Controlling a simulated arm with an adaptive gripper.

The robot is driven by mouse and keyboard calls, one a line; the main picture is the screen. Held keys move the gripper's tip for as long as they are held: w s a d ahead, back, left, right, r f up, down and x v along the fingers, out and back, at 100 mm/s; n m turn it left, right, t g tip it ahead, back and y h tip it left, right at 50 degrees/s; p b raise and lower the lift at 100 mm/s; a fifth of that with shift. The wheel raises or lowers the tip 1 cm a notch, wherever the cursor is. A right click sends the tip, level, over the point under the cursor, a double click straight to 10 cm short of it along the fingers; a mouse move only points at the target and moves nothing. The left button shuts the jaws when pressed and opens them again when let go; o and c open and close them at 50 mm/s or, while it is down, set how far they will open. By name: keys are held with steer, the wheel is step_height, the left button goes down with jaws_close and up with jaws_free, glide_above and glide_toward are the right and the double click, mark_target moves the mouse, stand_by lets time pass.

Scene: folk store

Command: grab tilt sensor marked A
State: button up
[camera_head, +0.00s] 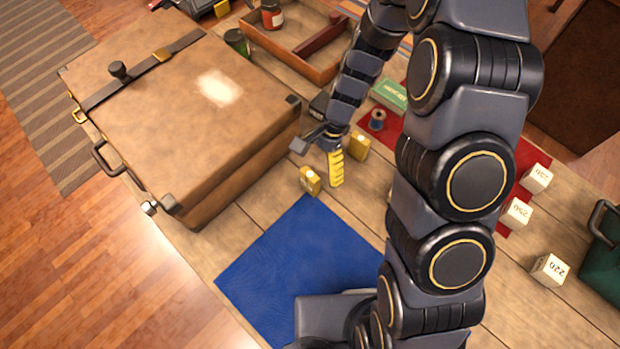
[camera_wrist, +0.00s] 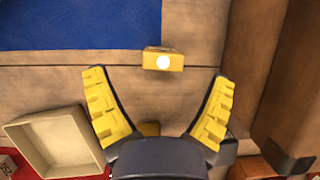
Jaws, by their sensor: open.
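Two small yellow blocks that look like sensors lie on the wooden table. The nearer block (camera_head: 310,181) is between the suitcase and the blue mat. The farther block (camera_head: 358,146) is beside the red cloth. I cannot read a letter on either. My gripper (camera_head: 322,168) is open and empty above the table near both blocks. In the wrist view, a yellow block (camera_wrist: 170,66) with a bright white round spot lies just beyond and between the spread fingertips (camera_wrist: 158,76). Another yellow block (camera_wrist: 150,128) is partly hidden by the gripper body.
A large brown suitcase (camera_head: 190,115) stands close on the left. A blue mat (camera_head: 285,265) lies in front. A pale tray (camera_wrist: 22,128) shows in the wrist view. A spool (camera_head: 377,120), green box (camera_head: 389,93) and numbered white cubes (camera_head: 549,269) are around the red cloth (camera_head: 412,130).

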mark_target(310, 173)
steer(key=x, duration=0.5)
steer(key=shift+w+a+f, duration=0.15)
steer(key=shift+a+f, duration=0.05)
steer(key=shift+f, duration=0.1)
steer(key=c, duration=1.2)
